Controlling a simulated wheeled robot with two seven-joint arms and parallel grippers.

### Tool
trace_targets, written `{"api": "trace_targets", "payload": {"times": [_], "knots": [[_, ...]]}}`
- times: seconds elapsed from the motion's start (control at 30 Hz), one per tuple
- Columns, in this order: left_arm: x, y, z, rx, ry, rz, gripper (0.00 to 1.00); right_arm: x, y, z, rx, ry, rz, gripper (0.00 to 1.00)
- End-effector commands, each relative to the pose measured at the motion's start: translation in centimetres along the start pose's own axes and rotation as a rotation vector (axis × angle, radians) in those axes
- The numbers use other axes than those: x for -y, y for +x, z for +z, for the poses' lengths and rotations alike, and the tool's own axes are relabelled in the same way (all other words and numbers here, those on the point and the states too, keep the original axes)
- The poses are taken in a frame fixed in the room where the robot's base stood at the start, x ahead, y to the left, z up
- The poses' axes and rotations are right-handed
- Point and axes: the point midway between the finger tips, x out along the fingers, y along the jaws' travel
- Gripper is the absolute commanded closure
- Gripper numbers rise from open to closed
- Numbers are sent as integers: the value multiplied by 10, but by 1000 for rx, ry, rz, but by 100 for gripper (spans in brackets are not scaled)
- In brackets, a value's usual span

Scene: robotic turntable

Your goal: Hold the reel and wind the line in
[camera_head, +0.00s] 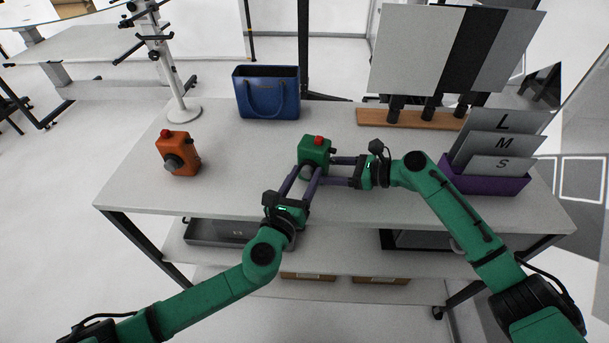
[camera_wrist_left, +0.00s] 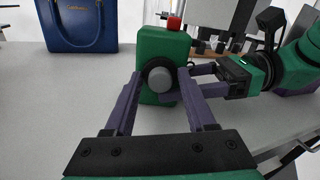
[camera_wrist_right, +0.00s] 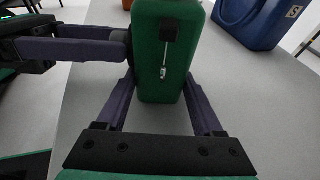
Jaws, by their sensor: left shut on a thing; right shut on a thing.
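The green reel (camera_head: 314,155), a boxy body with a red button on top, stands upright near the middle of the table. My left gripper (camera_head: 301,176) is shut on the round grey-and-black knob (camera_wrist_left: 163,80) on its front. My right gripper (camera_head: 330,170) is shut on the green body from the right. In the right wrist view the body (camera_wrist_right: 160,75) sits between the right fingers. A small metal end of line (camera_wrist_right: 163,72) hangs just below a black square outlet (camera_wrist_right: 169,29) on the body's side. Whether the body touches the table is hard to tell.
An orange reel-like box (camera_head: 183,150) stands at the left of the table. A blue bag (camera_head: 267,95) stands behind. A purple holder (camera_head: 487,184) with lettered cards is at the right, and grey panels on a wooden base (camera_head: 410,118) stand at the back. The front left is clear.

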Motion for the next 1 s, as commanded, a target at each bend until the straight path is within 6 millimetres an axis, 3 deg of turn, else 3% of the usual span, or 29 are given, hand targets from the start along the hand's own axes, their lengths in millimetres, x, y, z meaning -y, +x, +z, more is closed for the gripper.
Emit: {"api": "trace_targets", "payload": {"times": [0.37, 1.0], "knots": [[0, 0, 0, 0, -178, 0, 100, 1, 0, 0, 1, 0, -2, 63], [-2, 0, -1, 1, -743, -1, 100, 1, -1, 0, 0, 0, -4, 63]]}}
